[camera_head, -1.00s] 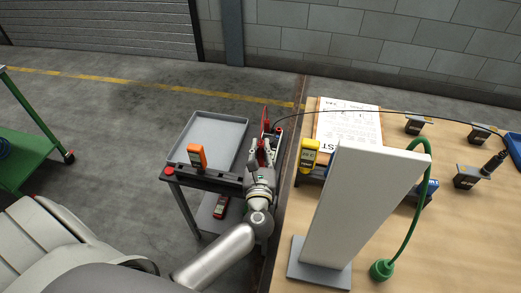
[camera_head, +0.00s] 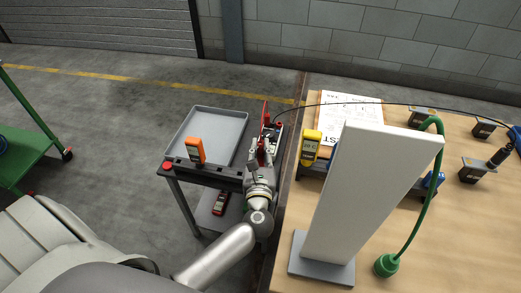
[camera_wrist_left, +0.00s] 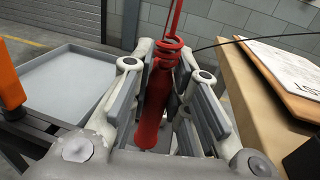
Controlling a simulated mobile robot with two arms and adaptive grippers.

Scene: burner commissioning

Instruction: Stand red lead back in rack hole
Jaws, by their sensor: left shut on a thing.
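My left gripper (camera_head: 264,150) is over the right end of the small cart, shut on the red lead. In the left wrist view the gripper (camera_wrist_left: 160,110) holds the lead's red handle (camera_wrist_left: 152,115) between its fingers. The lead stands roughly upright, with a red coil (camera_wrist_left: 172,50) above the handle and a thin red part rising out of view. A dark rack rail (camera_head: 213,174) runs along the cart's near edge. The lead's lower end and any hole under it are hidden by the gripper. My right gripper is not in view.
An orange meter (camera_head: 194,150) stands in the rail, left of the gripper. A grey tray (camera_head: 232,117) lies behind it on the cart. To the right, the wooden bench (camera_head: 418,247) carries a yellow meter (camera_head: 311,147), a tall white panel (camera_head: 365,190) and a green hose (camera_head: 427,200).

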